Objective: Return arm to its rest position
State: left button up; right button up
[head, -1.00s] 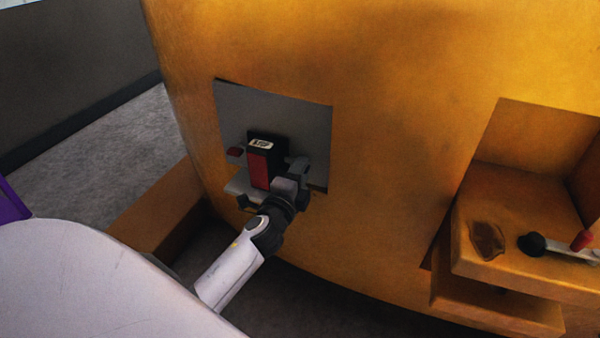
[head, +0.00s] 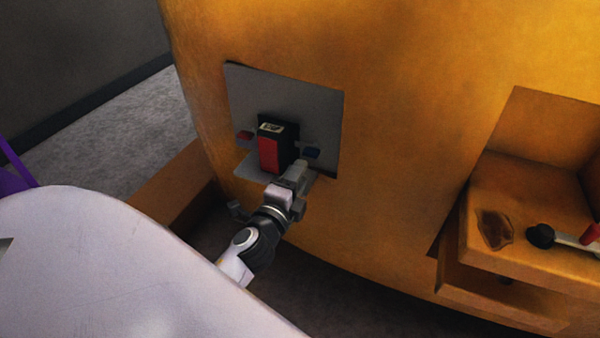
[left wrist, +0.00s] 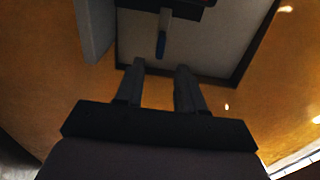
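My left gripper (head: 297,172) is in front of the grey recessed panel (head: 322,110) in the yellow casting (head: 420,60), just below and right of a black box with a red front (head: 270,152). In the left wrist view its two fingers (left wrist: 160,70) are apart with nothing between them. A dark blue tab (head: 311,153) sticks out right of the box, beyond the fingertips; it also shows in the left wrist view (left wrist: 161,44). My right gripper is not in view.
A yellow ledge (head: 560,257) at the right carries a lever with a black knob (head: 540,236) and a red part (head: 591,235), beside a brown patch (head: 495,229). A low brown block (head: 172,190) stands left of my arm. Grey floor (head: 140,125) is open at the far left.

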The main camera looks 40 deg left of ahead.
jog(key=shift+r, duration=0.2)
pick_arm(q)
jog(key=s+d+f+n+g+h, duration=0.35)
jog(key=s+d+f+n, duration=0.25)
jog(key=s+d, duration=0.2)
jog(key=s+d+f+n+g+h, duration=0.3)
jog(key=s+d+f+n+h, duration=0.15)
jog(key=s+d+n, duration=0.35)
jog(key=s+a+r+m+y+p, duration=0.1)
jog(key=a+r+p, duration=0.3)
jog(key=r+p, duration=1)
jog(key=s+p, duration=0.1)
jog(key=p, duration=0.7)
jog(key=shift+r+g+y, duration=0.2)
jog(key=shift+g+y, duration=0.15)
jog(key=shift+y, duration=0.05)
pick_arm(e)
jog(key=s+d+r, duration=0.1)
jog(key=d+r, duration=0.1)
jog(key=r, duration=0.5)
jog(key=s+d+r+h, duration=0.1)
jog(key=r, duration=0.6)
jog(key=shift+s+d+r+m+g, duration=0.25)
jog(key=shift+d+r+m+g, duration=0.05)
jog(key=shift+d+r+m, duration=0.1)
pick_arm(q)
jog(key=shift+s, duration=0.1)
